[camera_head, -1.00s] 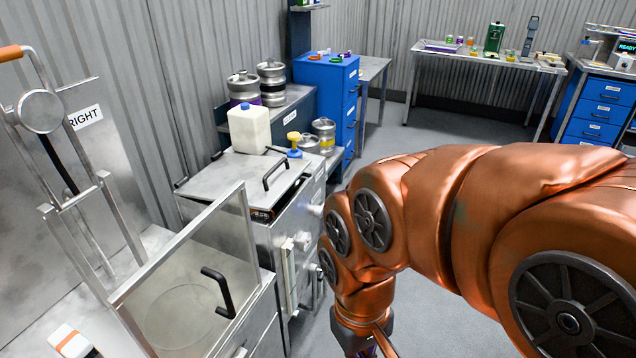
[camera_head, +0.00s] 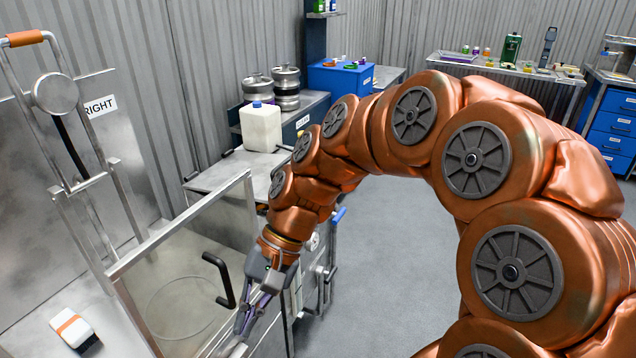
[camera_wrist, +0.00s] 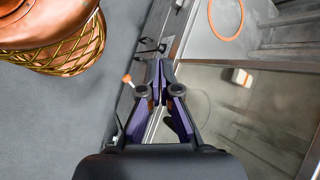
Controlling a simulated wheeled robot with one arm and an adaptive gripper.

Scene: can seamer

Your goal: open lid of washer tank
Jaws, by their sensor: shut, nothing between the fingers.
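A steel tank lid (camera_head: 217,172), which I take for the washer tank's, shows as a flat plate at middle left in the head view. My arm hides its right part, including the black handle seen earlier. I cannot tell how far it is open. My gripper (camera_head: 244,328) points down in front of it, nearer the camera, beside the right edge of the clear-panelled guard. In the wrist view my gripper (camera_wrist: 159,70) has its fingers together, with nothing between them, over the steel edge beside the glass.
The clear guard (camera_head: 180,300) with a black handle (camera_head: 220,280) stands left of my gripper. A white jug (camera_head: 261,128) stands at the lid's back. Open floor (camera_head: 375,250) lies to the right.

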